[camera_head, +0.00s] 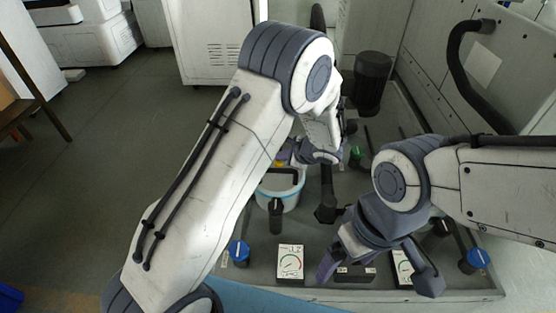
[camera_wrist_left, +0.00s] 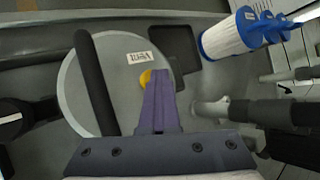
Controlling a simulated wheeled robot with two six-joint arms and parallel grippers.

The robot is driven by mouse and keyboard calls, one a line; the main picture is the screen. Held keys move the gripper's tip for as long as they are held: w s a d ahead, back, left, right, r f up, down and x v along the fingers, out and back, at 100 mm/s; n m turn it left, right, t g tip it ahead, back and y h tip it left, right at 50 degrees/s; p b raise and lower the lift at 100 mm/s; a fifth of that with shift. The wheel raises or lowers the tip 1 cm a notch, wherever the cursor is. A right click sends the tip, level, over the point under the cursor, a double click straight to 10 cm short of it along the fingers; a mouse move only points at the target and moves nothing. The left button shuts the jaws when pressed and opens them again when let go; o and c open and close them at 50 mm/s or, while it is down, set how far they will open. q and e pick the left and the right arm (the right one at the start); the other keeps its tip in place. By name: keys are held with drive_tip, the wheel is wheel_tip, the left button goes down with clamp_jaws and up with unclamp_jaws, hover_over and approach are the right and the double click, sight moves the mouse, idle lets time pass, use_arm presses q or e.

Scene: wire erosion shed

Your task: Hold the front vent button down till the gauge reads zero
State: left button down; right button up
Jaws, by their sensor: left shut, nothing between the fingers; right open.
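In the left wrist view a yellow button (camera_wrist_left: 145,79) sits on a round grey lid (camera_wrist_left: 95,70) beside a label reading VENT (camera_wrist_left: 139,58). My left gripper (camera_wrist_left: 157,76) is shut and empty, its purple fingertips over the button's right edge; whether they press it I cannot tell. My right gripper (camera_head: 378,276) is open, near a second gauge (camera_head: 402,262).
Blue-topped knobs (camera_head: 239,251) (camera_head: 478,259) flank the gauges. A black bar handle (camera_wrist_left: 97,82) crosses the lid left of the fingers. White pleated filters with blue ends (camera_wrist_left: 232,34) lie to the right in the left wrist view. A dark bin (camera_head: 372,82) stands behind.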

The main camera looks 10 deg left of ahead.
sight(282, 164)
idle(0.5)
use_arm(q)
drive_tip(key=shift+r+p, duration=0.55)
drive_tip(key=shift+r, duration=0.35)
wheel_tip(282, 164, up, 5)
drive_tip(key=p, duration=0.3)
idle(0.4)
